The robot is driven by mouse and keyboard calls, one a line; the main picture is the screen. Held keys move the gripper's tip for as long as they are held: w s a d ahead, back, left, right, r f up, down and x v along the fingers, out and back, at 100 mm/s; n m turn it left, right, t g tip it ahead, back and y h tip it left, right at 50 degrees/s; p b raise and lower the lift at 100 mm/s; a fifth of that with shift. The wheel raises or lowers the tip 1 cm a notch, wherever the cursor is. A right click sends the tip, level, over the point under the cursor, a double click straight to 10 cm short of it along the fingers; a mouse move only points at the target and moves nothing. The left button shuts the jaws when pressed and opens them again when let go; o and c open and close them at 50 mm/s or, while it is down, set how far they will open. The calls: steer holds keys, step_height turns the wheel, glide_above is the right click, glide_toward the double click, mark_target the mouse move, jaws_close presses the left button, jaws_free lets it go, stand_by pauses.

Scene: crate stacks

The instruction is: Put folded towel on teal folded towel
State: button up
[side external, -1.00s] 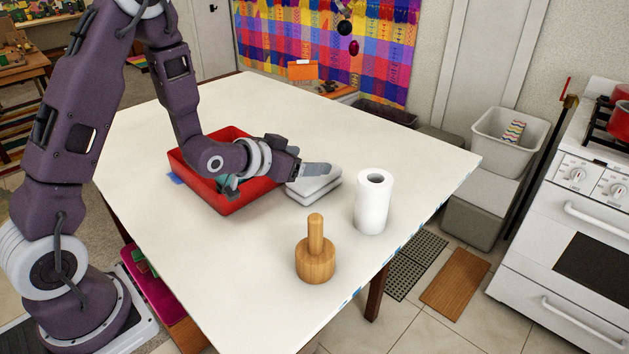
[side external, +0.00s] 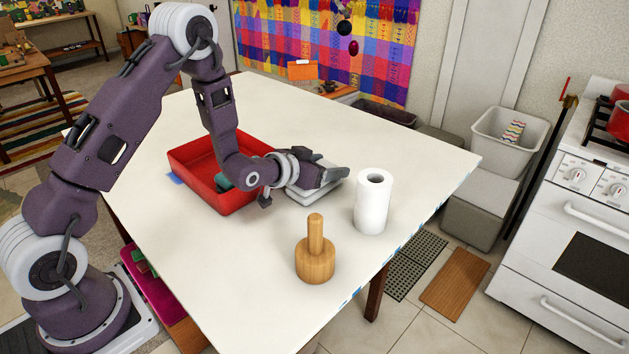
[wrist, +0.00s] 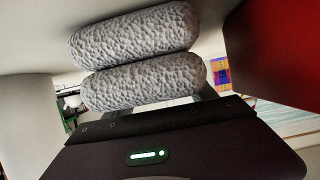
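The pale grey folded towel (side external: 298,192) lies on the table just right of the red crate, partly hidden by my gripper. In the wrist view its two thick rounded folds (wrist: 135,32) are close in front of my gripper. My gripper (side external: 330,178) is low and roughly level at the towel. Its fingers show spread at the two sides of the near fold in the wrist view (wrist: 140,105) and look open; contact cannot be told. The teal folded towel (side external: 222,182) lies in the red crate (side external: 190,178), mostly hidden by my arm.
A white paper roll (side external: 373,205) stands close right of my gripper. A wooden mallet-like tool (side external: 315,262) stands upright nearer the front edge. The crate wall is close on the left. The back of the table is clear.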

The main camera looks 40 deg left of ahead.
steer(key=c, duration=0.6)
steer(key=shift+r, duration=0.4)
step_height(320, 180, up, 8)
steer(key=shift+f, duration=0.15)
steer(key=s+r+m+h, duration=0.1)
steer(key=s, duration=0.3)
steer(key=s+r+m+h, duration=0.1)
steer(key=s, duration=0.3)
steer(key=s+r+m+h, duration=0.1)
steer(key=s, duration=0.3)
steer(key=shift+s+r+g+h, duration=0.3)
steer(key=shift+s+h, duration=0.05)
steer(key=shift+h, duration=0.05)
steer(key=a+r+n+y, duration=0.1)
steer(key=a+r, duration=0.1)
steer(key=a, duration=0.1)
steer(key=w+a+r+n+y, duration=0.1)
steer(key=a, duration=0.3)
steer(key=w+a+r+y, duration=0.1)
steer(key=a+r, duration=0.1)
steer(key=a, duration=0.2)
steer(key=shift+a+r+n+y, duration=0.25)
steer(key=shift+r+n+y, duration=0.05)
steer(key=shift+n, duration=0.1)
steer(key=shift+c, duration=0.9)
steer(key=f, duration=0.9)
steer(key=shift+w+a+f, duration=0.1)
steer(key=shift+a+f, duration=0.15)
steer(key=shift+f, duration=0.05)
jaws_close()
